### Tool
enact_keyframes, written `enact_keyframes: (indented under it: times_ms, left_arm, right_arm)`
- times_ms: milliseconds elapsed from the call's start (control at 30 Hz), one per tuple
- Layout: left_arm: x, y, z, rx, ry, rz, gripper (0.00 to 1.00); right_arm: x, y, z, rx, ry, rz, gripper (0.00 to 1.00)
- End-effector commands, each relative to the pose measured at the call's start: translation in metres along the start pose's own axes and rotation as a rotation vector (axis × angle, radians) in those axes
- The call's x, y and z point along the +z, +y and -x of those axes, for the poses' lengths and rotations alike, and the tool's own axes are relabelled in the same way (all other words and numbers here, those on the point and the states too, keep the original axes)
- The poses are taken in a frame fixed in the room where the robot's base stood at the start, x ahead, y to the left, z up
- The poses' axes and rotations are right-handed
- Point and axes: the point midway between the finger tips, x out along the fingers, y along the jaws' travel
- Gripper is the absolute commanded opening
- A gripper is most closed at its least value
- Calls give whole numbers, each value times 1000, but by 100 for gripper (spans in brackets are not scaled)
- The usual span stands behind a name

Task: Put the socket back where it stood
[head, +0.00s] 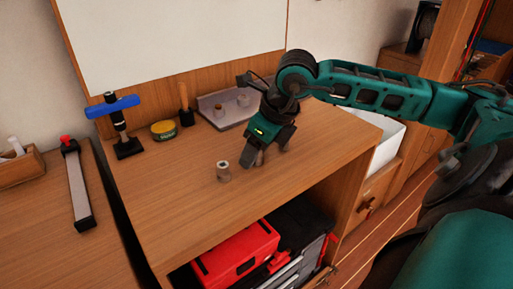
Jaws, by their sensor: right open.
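A small grey metal socket (223,171) stands upright on the wooden bench top (180,205), left of my right gripper. My right gripper (266,158) points down, low over the bench, with its fingers apart. A small brownish shape shows between the fingers; it is mostly hidden, and I cannot tell whether it is another socket. A grey tray (205,103) at the back of the bench holds small cylindrical pieces that look like sockets (243,98). My arm partly hides the tray's right side. My left gripper is not in view.
A blue-handled tool (113,107) on a black base, a yellow tin (163,130) and a wooden-handled tool (185,103) stand along the back left. A red toolbox (237,258) sits under the bench. The bench's front left is clear.

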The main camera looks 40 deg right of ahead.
Motion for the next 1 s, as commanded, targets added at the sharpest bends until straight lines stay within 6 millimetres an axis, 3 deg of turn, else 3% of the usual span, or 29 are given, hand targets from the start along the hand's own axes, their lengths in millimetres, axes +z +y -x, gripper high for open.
enact_keyframes:
  times_ms: [167, 600, 1000]
  left_arm:
    - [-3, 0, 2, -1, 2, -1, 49]
    - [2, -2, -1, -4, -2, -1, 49]
    - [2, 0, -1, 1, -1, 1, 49]
  right_arm:
    - [1, 0, 5, -2, 0, 0, 54]
    - [1, -2, 74, -7, -1, 2, 54]
    - [1, 0, 119, -2, -1, 0, 54]
